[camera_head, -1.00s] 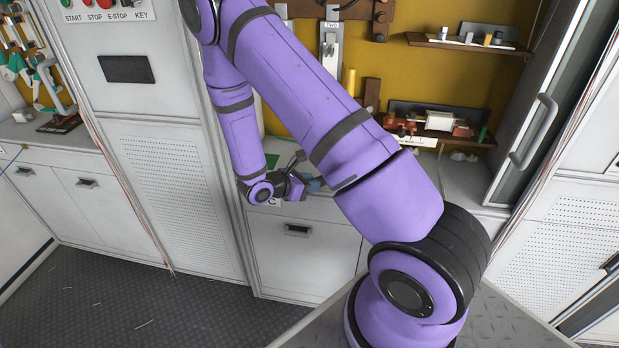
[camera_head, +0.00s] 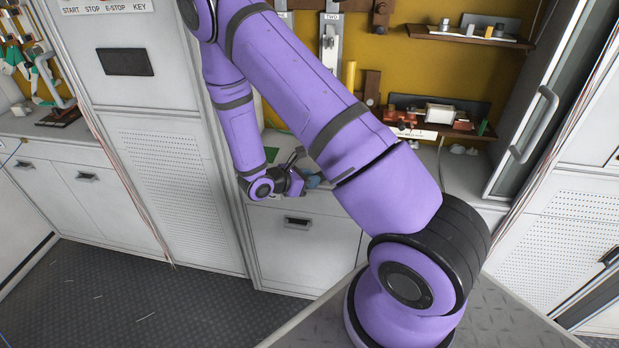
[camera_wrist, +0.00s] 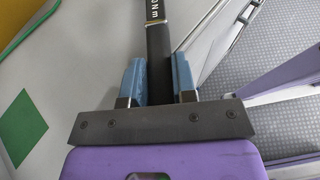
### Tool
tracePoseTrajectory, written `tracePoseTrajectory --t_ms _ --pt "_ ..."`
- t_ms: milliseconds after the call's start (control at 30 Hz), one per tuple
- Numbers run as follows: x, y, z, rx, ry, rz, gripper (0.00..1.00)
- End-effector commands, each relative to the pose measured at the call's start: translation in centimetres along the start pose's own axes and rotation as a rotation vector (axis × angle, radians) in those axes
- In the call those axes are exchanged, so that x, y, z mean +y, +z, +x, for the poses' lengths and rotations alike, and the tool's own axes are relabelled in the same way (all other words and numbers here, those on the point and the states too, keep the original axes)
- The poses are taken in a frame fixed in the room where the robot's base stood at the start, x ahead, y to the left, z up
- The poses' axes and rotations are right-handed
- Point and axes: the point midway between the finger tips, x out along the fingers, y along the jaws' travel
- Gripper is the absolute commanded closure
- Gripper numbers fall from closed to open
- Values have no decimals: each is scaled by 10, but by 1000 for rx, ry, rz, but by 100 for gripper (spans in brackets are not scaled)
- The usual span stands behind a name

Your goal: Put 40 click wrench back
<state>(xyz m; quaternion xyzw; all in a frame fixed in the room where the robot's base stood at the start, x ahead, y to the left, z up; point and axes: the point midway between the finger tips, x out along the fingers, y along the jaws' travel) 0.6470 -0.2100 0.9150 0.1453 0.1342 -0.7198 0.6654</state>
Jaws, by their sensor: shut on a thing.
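My gripper (camera_wrist: 160,82) has its two blue fingers closed on the sides of the black handle of a click wrench (camera_wrist: 157,42). Light lettering ending in "N m" shows on the handle, but the number cannot be read in full. The wrench's far end runs out of the top of the wrist view. In the head view my gripper (camera_head: 311,181) is low over the front of the counter, partly behind my arm, and the wrench is mostly hidden there. A green diamond mark (camera_wrist: 22,128) lies on the grey counter left of the gripper.
The counter's front edge and the cabinet drawer (camera_head: 297,224) are close to my gripper. Shelves with small parts (camera_head: 440,131) hang on the yellow back wall. A tall cabinet (camera_head: 160,120) stands to the left, a glass-door cabinet (camera_head: 545,100) to the right.

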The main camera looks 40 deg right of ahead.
Motion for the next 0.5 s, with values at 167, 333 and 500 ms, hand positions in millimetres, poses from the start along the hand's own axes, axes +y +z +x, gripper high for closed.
tracePoseTrajectory --t_ms 167,333,500 --pt "0 -3 1 -1 0 -1 100" --pt "0 -5 2 -1 0 -1 65" --pt "0 -5 2 0 0 -1 45"
